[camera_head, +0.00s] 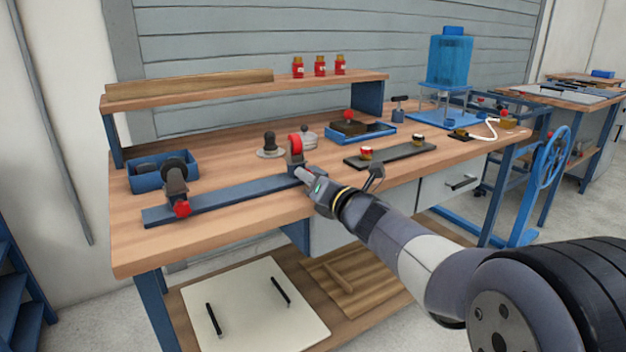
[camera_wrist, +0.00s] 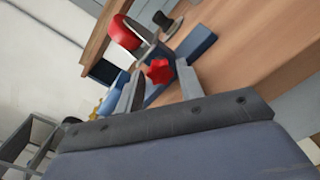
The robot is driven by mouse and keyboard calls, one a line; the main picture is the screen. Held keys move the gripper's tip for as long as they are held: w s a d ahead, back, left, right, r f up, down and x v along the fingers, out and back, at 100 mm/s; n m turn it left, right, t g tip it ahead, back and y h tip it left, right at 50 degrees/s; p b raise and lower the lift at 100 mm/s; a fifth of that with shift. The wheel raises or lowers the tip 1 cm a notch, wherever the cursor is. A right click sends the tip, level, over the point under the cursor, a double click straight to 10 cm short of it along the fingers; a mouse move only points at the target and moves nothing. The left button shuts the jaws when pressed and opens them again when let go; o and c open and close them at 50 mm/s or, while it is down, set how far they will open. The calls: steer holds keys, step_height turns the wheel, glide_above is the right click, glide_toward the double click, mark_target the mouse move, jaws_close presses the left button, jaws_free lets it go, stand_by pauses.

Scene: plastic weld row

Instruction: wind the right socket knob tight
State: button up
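A long blue bar (camera_head: 228,200) lies on the workbench with a socket at each end. The right socket (camera_head: 296,149) has a red, rounded upper part, which also shows in the wrist view (camera_wrist: 124,32). Its red star-shaped knob (camera_wrist: 159,71) sits in front of and between the fingers of my gripper (camera_wrist: 162,80), which is open. The fingers look apart from the knob. In the head view my gripper (camera_head: 304,175) is at the bar's right end and hides this knob. The left socket (camera_head: 175,171) is dark, with a red knob (camera_head: 182,208) low on its front.
A blue bin (camera_head: 148,180) stands left. A dark knobbed piece on a round base (camera_head: 270,147) stands behind the right socket. A shelf (camera_head: 245,91) runs along the back.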

steer(key=shift+o, duration=1.2)
